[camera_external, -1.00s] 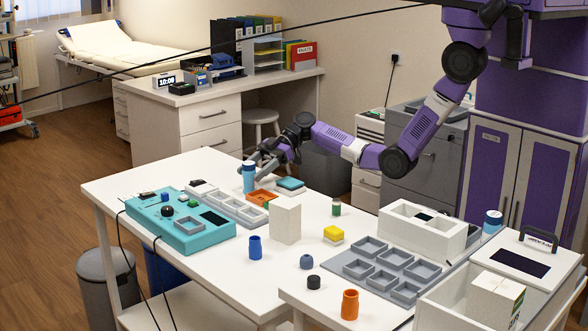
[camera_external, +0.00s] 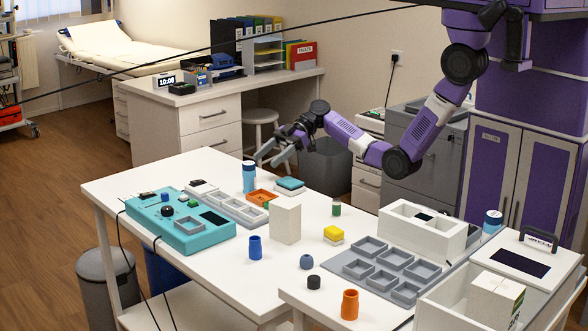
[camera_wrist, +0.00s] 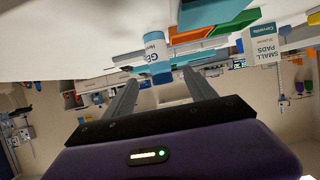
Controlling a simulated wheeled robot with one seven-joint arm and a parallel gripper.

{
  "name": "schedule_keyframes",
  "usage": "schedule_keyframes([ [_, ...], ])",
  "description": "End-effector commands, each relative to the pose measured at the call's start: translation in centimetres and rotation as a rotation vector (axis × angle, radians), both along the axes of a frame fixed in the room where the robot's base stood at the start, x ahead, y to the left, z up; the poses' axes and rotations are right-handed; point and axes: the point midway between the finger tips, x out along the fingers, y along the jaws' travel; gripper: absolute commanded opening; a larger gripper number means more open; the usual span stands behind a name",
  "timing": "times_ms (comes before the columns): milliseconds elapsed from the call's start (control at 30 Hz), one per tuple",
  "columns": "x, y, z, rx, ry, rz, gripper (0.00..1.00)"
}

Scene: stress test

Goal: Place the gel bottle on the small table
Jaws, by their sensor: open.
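The gel bottle (camera_external: 249,178), white and blue with a blue cap, stands upright near the far edge of the long white table (camera_external: 130,185). In the wrist view the bottle (camera_wrist: 156,48) appears upside down with "GE" readable on its label, ahead of my fingertips and sideways between them. My gripper (camera_external: 268,160) is open and empty, just above and right of the bottle; in the wrist view its fingers (camera_wrist: 163,82) are spread apart.
An orange tray (camera_external: 262,198) and a teal box (camera_external: 290,185) lie close right of the bottle. A teal device (camera_external: 180,222) and a grey compartment tray (camera_external: 236,210) lie left and in front. A white carton (camera_external: 285,223) stands nearer.

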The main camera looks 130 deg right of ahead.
Motion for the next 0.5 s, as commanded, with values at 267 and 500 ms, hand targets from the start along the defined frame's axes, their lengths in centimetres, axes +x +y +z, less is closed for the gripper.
schedule_keyframes([
  [267, 0.1, -0.2, 8.7, -0.015, -0.003, 0.001, 0.65],
  [500, 0.1, -0.1, 16.7, -0.009, -0.002, 0.000, 0.65],
])
